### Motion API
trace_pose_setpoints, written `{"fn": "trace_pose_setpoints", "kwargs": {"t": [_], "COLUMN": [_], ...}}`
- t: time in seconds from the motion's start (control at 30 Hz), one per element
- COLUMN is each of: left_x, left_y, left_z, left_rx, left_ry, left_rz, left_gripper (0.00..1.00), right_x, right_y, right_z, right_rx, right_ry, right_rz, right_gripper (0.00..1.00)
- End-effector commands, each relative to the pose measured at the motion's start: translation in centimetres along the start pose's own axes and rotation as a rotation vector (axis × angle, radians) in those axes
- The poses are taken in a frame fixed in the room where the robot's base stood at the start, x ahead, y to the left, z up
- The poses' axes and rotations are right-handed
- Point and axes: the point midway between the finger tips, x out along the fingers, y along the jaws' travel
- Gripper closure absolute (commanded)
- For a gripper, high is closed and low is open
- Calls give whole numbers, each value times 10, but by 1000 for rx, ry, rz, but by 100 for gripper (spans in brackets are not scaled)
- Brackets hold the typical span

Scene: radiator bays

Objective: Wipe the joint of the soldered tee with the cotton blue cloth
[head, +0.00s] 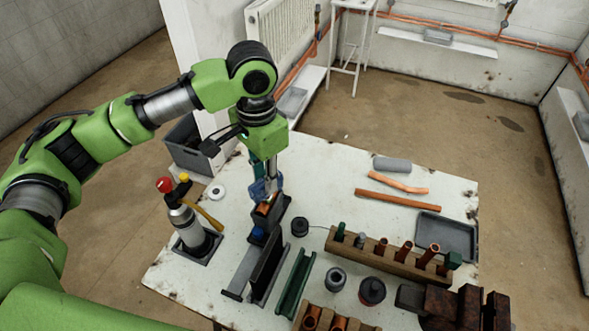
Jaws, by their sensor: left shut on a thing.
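My left gripper (268,186) points down over the left part of the white bench. It is shut on a bunched blue cloth (259,189). Just below it a copper piece (264,209), which looks like the soldered tee, sits in a dark holder. The cloth is right at the top of this copper piece; I cannot tell if they touch. The fingers and cloth hide part of the joint. My right gripper is not in view.
A torch (188,226) with a red knob stands left of the holder on the white bench (330,165). A wooden rack (388,262) with copper fittings, small jars and a dark tray (446,236) are to the right. The bench's back middle is clear.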

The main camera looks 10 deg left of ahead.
Motion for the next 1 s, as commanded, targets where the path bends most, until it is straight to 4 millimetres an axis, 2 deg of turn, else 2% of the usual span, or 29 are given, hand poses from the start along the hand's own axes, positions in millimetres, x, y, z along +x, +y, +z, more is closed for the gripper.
{"fn": "trace_pose_setpoints", "kwargs": {"t": [0.03,0.1,0.2,0.27,0.37,0.5,0.6,0.67,0.77,1.0], "left_x": [-3,3,14,21,32,45,53,56,61,76], "left_y": [2,3,5,7,11,16,19,19,21,18], "left_z": [-10,-22,-37,-44,-54,-62,-66,-67,-68,-67], "left_rx": [94,237,432,542,712,908,1007,1048,1085,1093], "left_ry": [-4,-3,-3,-4,-1,0,-1,-1,1,0], "left_rz": [6,7,6,6,5,4,3,1,0,-1], "left_gripper": [98,98,98,98,98,98,98,98,98,98], "right_x": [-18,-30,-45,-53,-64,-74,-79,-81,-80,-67], "right_y": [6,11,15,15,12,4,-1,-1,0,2], "right_z": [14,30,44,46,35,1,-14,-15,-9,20], "right_rx": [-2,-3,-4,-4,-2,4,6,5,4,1], "right_ry": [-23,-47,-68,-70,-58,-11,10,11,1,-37], "right_rz": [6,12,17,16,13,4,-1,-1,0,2], "right_gripper": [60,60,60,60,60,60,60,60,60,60]}}
